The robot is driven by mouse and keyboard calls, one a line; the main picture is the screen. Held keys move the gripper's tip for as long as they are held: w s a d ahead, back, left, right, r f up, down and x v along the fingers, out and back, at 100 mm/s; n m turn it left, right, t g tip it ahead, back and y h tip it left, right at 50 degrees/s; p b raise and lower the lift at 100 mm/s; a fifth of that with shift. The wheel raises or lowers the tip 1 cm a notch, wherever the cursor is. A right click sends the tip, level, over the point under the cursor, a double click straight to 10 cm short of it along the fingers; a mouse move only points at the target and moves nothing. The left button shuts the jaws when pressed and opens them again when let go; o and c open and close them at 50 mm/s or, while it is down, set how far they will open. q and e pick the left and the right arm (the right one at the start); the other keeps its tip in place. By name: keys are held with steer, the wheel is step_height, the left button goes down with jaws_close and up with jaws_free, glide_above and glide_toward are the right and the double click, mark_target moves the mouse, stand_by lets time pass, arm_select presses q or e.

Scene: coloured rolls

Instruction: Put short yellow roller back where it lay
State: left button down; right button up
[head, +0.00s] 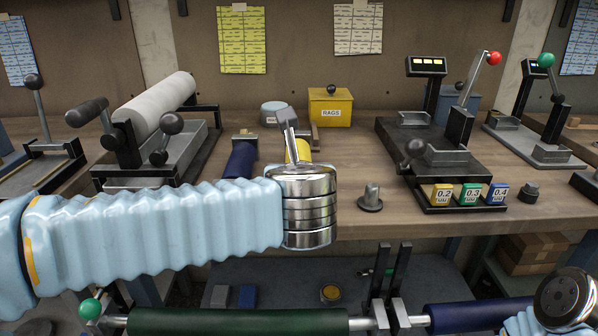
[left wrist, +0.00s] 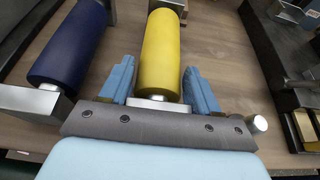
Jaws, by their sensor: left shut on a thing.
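The short yellow roller (left wrist: 163,50) is between the two blue fingers of my left gripper (left wrist: 160,88) in the left wrist view, and the gripper is shut on it. Its near metal shaft end shows close to my palm. A grey block (left wrist: 170,5) stands at its far end; I cannot tell whether the roller rests in it. In the head view only a small part of the yellow roller (head: 299,150) shows behind my left wrist, which hides the rest. My right gripper is not in view; part of my right arm shows at the bottom right.
A dark blue roller (left wrist: 68,45) lies just left of the yellow one, with grey end blocks. A white-roller machine (head: 160,105) is left; a lever press (head: 440,150) is right.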

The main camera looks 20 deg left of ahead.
arm_select(q)
steer(key=shift+f, duration=0.3)
steer(key=shift+c, duration=0.8)
jaws_free()
steer(key=shift+s, duration=0.1)
